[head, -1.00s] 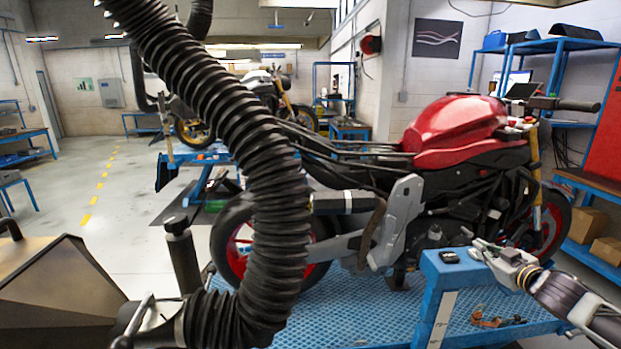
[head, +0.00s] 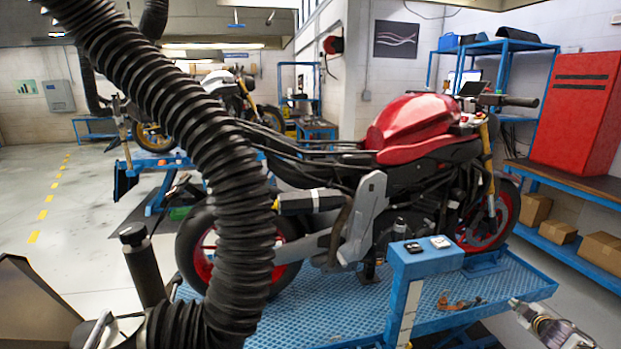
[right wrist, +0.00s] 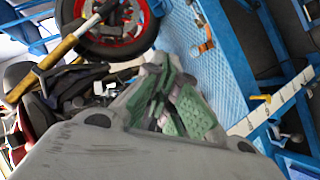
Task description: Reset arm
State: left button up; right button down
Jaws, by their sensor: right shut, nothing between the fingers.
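My left gripper is not in view.
The red motorcycle (head: 420,127) stands on the blue platform (head: 345,322). A black ribbed hose (head: 235,190) crosses the left side. A red cabinet (head: 575,110) and cardboard boxes (head: 602,250) stand at right.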

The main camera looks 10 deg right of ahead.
jog(key=s+a+f+m+g, duration=0.1)
jog(key=s+f+g, duration=0.2)
jog(key=s+f, duration=0.9)
jog(key=s+a+f+m+g, duration=0.1)
jog(key=s+f+g, duration=0.1)
jog(key=s+f, duration=1.1)
jog(key=s+a+f+g, duration=0.1)
jog(key=s+a+f, duration=0.1)
jog(key=a+f, duration=0.35)
jog(key=s+a+f+g, duration=0.1)
jog(key=s+a+f, duration=0.15)
jog(key=f, duration=0.55)
jog(key=s+a+f+m+g+y, duration=0.1)
jog(key=s+a+f+y, duration=0.1)
jog(key=s+a+f, duration=0.6)
jog(key=s+a+f+g+y, duration=0.15)
jog(key=s+a+f, duration=0.35)
jog(key=a, duration=0.6)
jog(key=s+a+f+y, duration=0.1)
jog(key=s+a, duration=0.2)
jog(key=a, duration=0.8)
jog(key=s+a+f+m+y, duration=0.1)
jog(key=s+a, duration=0.2)
jog(key=a, duration=0.8)
jog(key=shift+s+g, duration=0.35)
jog(key=shift+g, duration=0.1)
jog(key=shift+f, duration=0.1)
